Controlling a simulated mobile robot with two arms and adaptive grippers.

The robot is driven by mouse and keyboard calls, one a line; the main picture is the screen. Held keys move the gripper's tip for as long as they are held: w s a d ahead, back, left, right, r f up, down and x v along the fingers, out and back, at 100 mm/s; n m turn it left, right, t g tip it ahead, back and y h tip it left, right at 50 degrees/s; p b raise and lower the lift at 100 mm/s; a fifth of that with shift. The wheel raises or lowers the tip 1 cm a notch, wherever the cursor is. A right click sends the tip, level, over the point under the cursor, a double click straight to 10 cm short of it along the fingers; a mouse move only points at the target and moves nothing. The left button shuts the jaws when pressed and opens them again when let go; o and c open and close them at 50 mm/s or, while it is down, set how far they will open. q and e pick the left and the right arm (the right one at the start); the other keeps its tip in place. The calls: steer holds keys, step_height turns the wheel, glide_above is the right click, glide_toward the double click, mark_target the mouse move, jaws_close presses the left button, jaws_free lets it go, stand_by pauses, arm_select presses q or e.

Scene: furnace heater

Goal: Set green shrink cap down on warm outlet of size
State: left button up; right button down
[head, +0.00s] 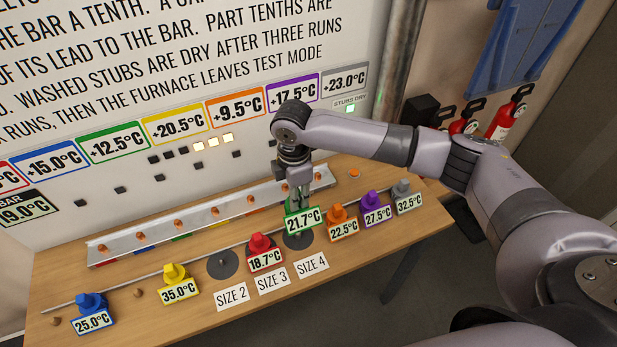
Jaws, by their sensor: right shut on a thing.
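My right gripper (299,192) points down over the table and is shut on the green shrink cap (305,222), whose tag reads 21.7°C. The cap is at the dark round outlet of SIZE 4 (299,242); I cannot tell whether it touches it. The gripper hides much of the cap. A red cap (261,243) tagged 18.7°C stands at the SIZE 3 place. The dark outlet of SIZE 2 (222,265) is bare. My left gripper is not in view.
Blue (91,304) and yellow (175,275) caps stand left; orange (338,214), purple (371,200) and grey (402,188) caps stand close on the right. A metal rail (205,217) runs behind the row. The table front (160,325) is mostly clear.

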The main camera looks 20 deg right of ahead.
mark_target(297, 219)
steer(key=shift+d, duration=0.1)
steer(key=shift+s+a, duration=0.1)
steer(key=shift+a, duration=0.35)
steer(key=shift+r, duration=0.1)
step_height(297, 219, down, 10)
steer(key=b, duration=0.3)
steer(key=shift+d, duration=0.15)
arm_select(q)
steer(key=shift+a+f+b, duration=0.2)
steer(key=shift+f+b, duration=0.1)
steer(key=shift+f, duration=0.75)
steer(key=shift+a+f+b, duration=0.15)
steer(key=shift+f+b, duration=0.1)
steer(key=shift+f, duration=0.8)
arm_select(e)
steer(key=shift+f, duration=1)
steer(key=shift+f, duration=0.25)
steer(key=c, duration=1.4)
jaws_free()
steer(key=shift+o, duration=0.2)
